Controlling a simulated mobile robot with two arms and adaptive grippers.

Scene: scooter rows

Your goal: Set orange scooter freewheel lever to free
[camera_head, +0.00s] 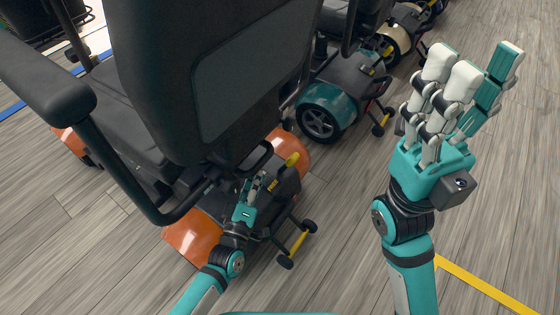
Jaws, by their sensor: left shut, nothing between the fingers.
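The orange scooter (196,236) stands at the left, seen from behind, with its dark seat back filling the upper left. A yellow mark (271,185) shows on the dark rear housing. My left gripper (257,180) is shut and empty over the rear housing, left of and below the lever in the picture. I see a gap between it and the lever, but depth is hard to judge. My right gripper (462,90) is open and empty, raised over the floor at the right.
A teal scooter (328,106) stands just beyond, and a cream one (395,35) behind it. The orange scooter's armrest (45,75) and seat back (210,70) overhang the left side. Small rear wheels with a yellow bar (299,243) jut out. Floor at right is clear.

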